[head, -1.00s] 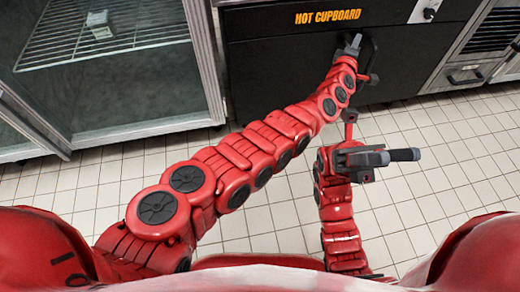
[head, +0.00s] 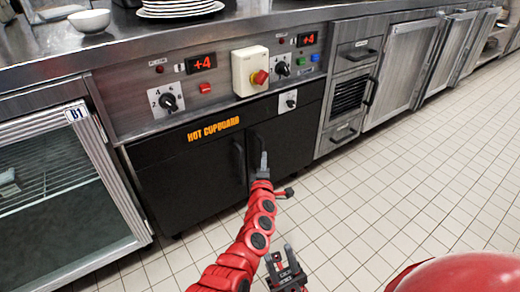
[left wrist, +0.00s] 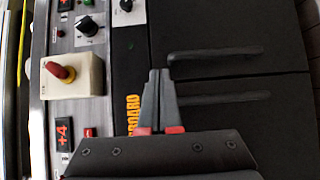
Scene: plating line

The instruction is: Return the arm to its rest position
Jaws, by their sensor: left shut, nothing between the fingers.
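My left gripper (head: 263,162) is shut and empty, at the end of the red arm stretched forward. In the head view it shows in front of the black hot cupboard (head: 190,180), near the door handles. In the left wrist view its fingertips (left wrist: 159,75) are together, beside the dark vertical-in-the-room handles. I cannot tell the exact gap to the doors. Both cupboard doors look closed. My right gripper (head: 281,258) is lower, over the floor, with its two dark fingers apart and nothing seen between them.
A control panel (head: 130,105) with knobs and a red-and-yellow switch (head: 251,72) runs above the cupboard. A bowl (head: 90,20) and stacked plates (head: 180,8) stand on the steel counter. A glass-door fridge (head: 60,180) is at left. Tiled floor (head: 430,170) at right is clear.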

